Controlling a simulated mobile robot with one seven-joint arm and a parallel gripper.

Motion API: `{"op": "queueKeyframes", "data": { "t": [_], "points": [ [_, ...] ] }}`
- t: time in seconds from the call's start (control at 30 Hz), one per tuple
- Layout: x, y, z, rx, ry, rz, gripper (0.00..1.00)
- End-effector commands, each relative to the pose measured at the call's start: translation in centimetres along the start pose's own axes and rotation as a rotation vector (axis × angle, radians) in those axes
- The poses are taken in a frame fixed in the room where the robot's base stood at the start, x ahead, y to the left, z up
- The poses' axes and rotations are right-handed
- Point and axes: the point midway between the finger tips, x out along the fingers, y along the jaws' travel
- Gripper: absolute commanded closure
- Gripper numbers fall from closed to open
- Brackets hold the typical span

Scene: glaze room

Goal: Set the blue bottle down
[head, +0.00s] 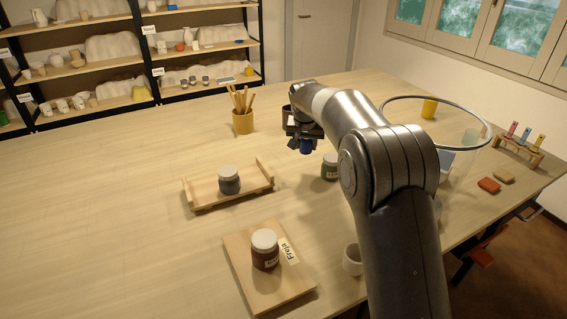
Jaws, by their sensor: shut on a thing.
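My gripper (301,140) is past the middle of the table, at the end of my outstretched arm. It is shut on the blue bottle (306,148), which hangs below the fingers. Only a small blue part of the bottle shows; the gripper hides the rest. The bottle appears to be above the table (120,170), but I cannot tell the exact gap.
A wooden tray (206,204) holds a grey jar (229,184). A board (243,262) labelled "Freja" bears a brown jar (265,256). A green jar (329,171), a white cup (352,262) and a pot of tools (243,123) stand nearby. The table's left side is clear.

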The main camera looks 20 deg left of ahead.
Motion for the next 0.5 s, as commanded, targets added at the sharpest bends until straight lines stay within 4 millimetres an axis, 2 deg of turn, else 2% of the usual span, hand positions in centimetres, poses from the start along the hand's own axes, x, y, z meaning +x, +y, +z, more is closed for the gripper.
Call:
{"op": "queueKeyframes", "data": {
  "t": [0.03, 0.2, 0.33, 0.5],
  "points": [
    [0.9, -1.4, 0.2, -0.004, -0.001, 0.0, 0.86],
    [3.1, -5.0, 0.4, -0.004, 0.0, 0.001, 0.86],
    [4.2, -6.7, 0.5, -0.002, 0.001, 0.001, 0.86],
    [4.8, -7.4, 0.7, 0.0, 0.001, 0.001, 0.86]
  ]
}}
